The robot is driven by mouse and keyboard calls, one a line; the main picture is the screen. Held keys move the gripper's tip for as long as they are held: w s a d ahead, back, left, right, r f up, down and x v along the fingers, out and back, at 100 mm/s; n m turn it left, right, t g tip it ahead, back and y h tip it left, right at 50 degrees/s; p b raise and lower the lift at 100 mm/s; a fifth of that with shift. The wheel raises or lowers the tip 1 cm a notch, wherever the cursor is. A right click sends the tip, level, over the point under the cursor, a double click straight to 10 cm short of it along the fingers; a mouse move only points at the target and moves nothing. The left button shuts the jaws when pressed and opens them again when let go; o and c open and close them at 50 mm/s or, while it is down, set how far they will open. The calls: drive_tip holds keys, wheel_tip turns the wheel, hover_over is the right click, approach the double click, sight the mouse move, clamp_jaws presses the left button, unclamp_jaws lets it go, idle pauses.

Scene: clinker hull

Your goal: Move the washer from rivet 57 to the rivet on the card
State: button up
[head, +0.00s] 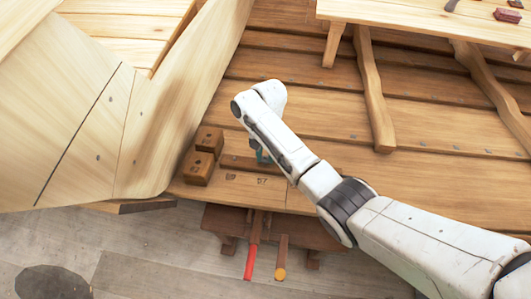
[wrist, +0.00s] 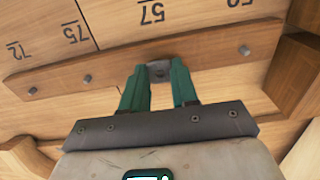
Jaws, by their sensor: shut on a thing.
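The washer (wrist: 160,72) is a small dark grey plate with a lighter spot at its middle. It sits between the tips of my gripper's green fingers (wrist: 159,84) in the wrist view, against a wooden strip (wrist: 212,50) close to the painted number 57 (wrist: 151,13). Whether it is still around a rivet I cannot tell. In the head view my gripper (head: 263,157) is low over the planking just above the 57 mark (head: 262,181), mostly hidden by my arm; the washer is hidden there. I cannot make out the card in either view.
Bare rivets (wrist: 245,50) and (wrist: 88,78) stand on the strip either side. Two wooden blocks (head: 198,167) lie left of my gripper. A low bench (head: 222,217) with a red-handled tool (head: 250,262) stands below.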

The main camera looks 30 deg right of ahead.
drive_tip(key=shift+r, duration=0.2)
drive_tip(key=shift+p+v, duration=1.8)
drive_tip(key=shift+v, duration=0.5)
